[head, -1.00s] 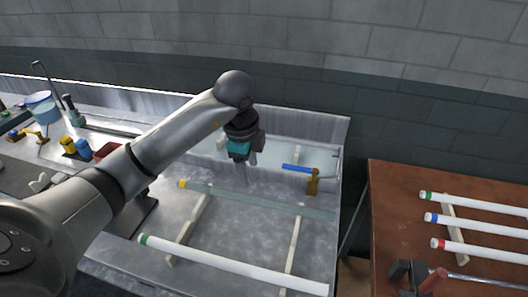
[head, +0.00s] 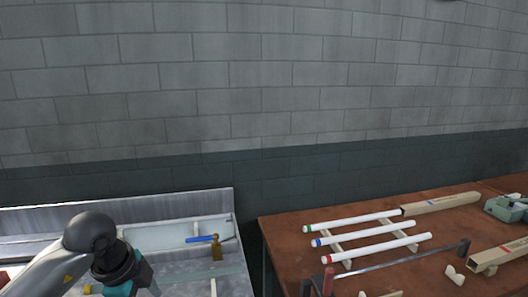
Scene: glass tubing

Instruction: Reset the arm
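My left arm comes in at the lower left of the head view. Its wrist (head: 92,238) is dark and rounded, with a teal part below it at the bottom edge. The fingertips of my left gripper are cut off or hidden, so I cannot tell whether it is open or shut. My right arm and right gripper do not show.
A metal bench (head: 176,272) with a blue-handled brass valve (head: 216,246) lies at the lower left. A brown table (head: 285,232) on the right bears several white tubes (head: 352,222) on wooden rests, cardboard boxes (head: 440,203) and a green-grey device (head: 505,208). A gap separates bench and table.

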